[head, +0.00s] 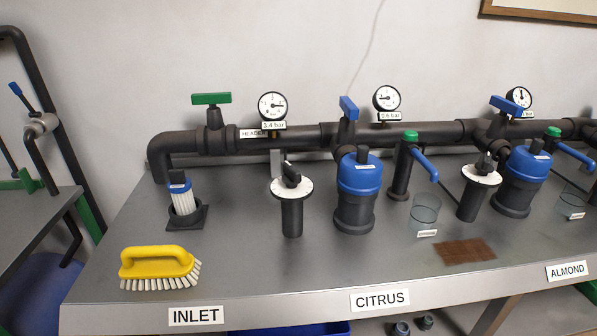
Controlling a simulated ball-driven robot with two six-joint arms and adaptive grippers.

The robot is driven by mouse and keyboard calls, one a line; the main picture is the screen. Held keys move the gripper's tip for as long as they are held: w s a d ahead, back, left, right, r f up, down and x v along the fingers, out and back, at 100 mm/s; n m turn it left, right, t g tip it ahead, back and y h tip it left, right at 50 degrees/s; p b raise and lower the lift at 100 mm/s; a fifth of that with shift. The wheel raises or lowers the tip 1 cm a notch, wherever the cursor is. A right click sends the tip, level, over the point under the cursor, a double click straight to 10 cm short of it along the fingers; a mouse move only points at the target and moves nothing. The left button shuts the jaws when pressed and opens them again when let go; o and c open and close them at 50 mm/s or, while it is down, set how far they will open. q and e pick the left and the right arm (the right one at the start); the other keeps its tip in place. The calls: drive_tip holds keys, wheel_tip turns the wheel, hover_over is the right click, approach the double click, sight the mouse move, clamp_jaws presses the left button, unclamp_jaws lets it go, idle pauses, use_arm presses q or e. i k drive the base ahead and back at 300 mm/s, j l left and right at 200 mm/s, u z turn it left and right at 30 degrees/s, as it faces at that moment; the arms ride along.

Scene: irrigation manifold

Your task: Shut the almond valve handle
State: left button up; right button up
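The almond valve handle (507,105) looks to be the blue bar on top of the pipe at the right, above the bench section labelled ALMOND (567,270). It slants from upper left to lower right in the head view. Just below it are a blue-topped black filter (524,170) and a white dial with a black knob (482,174). A round gauge (519,98) stands right behind the handle, and its label is partly hidden. Neither of my grippers is in view, and nothing touches the handle.
A similar blue handle (348,107) stands over the CITRUS section, and a green handle (211,99) over INLET. A yellow brush (159,267), a clear cup (425,209) and a brown mat (465,251) occupy the bench (250,270). The front middle is clear.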

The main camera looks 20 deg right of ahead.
sight(506, 106)
drive_tip(key=z, duration=1.7)
